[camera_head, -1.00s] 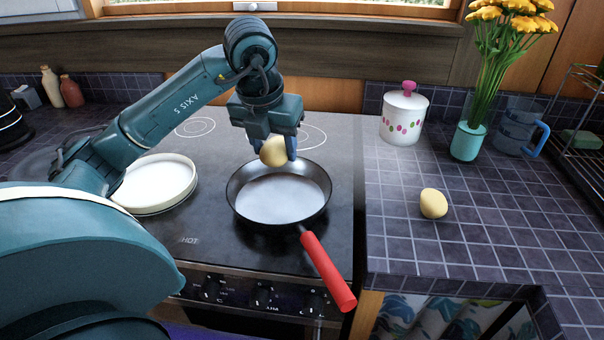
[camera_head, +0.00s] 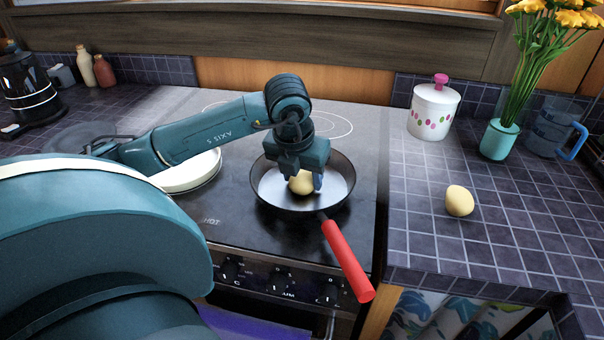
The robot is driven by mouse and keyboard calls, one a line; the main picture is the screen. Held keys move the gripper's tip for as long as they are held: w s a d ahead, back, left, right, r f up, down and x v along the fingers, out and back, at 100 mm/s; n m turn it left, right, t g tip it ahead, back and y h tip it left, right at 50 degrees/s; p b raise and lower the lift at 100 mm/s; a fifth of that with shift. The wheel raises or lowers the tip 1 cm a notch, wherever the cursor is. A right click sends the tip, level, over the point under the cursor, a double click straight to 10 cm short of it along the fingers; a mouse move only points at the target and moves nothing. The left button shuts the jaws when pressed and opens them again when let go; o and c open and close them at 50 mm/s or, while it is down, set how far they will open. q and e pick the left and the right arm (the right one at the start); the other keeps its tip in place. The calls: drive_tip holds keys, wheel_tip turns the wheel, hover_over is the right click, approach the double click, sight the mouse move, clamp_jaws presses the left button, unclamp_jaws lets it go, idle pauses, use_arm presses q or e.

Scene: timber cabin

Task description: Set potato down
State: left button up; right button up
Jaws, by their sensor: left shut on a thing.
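My left gripper (camera_head: 303,178) is shut on a yellow potato (camera_head: 301,183). The gripper and potato are low inside the black frying pan (camera_head: 337,192), which has a red handle (camera_head: 347,260) pointing to the front right. I cannot tell whether the potato touches the pan's bottom. The pan stands on the dark stove top (camera_head: 240,230). A second yellow potato (camera_head: 459,200) lies on the tiled counter to the right of the stove. My right gripper is not in view.
A white round dish (camera_head: 196,175) stands on the stove left of the pan, partly behind my left arm. A lidded white pot (camera_head: 433,108), a flower vase (camera_head: 498,140) and a blue mug (camera_head: 553,135) stand at the back right. The counter around the second potato is clear.

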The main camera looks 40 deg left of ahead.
use_arm(q)
drive_tip(key=shift+f, duration=0.15)
drive_tip(key=o, duration=1.1)
drive_tip(key=shift+c, duration=0.2)
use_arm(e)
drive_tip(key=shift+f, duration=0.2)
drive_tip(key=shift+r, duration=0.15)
use_arm(q)
drive_tip(key=shift+r, duration=0.35)
drive_tip(key=v, duration=1.1)
drive_tip(key=shift+r+p, duration=0.3)
drive_tip(key=shift+p, duration=0.15)
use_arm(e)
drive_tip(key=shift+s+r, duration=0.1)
use_arm(q)
drive_tip(key=shift+s, duration=0.15)
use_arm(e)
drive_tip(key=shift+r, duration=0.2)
